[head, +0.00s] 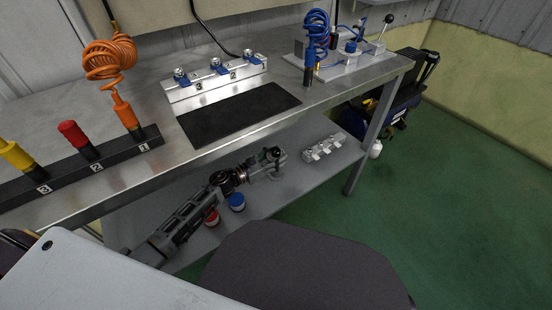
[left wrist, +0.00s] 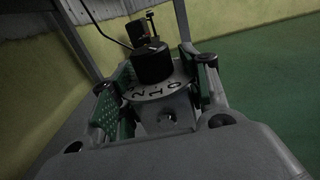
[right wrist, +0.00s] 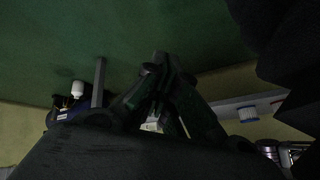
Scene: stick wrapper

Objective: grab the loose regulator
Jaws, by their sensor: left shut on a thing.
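The regulator (left wrist: 151,66), with a round black knob above a numbered plate, sits between the fingers of my left gripper (left wrist: 158,92) in the left wrist view. The fingers are shut on it from both sides. In the head view my left gripper (head: 273,160) is at the lower shelf, below the front edge of the bench; the regulator is small and dark there, partly hidden by the fingers. My right gripper (right wrist: 165,68) shows only in the dim right wrist view. Its fingers converge toward the tips, but whether they are shut is unclear. I see nothing held there.
The lower shelf (head: 335,168) bears a grey fitting (head: 323,148), a blue cup (head: 236,202) and a red cup (head: 211,218). The steel bench (head: 150,97) above bears a black mat (head: 240,113). A bench leg (head: 368,145) stands right; green floor lies beyond.

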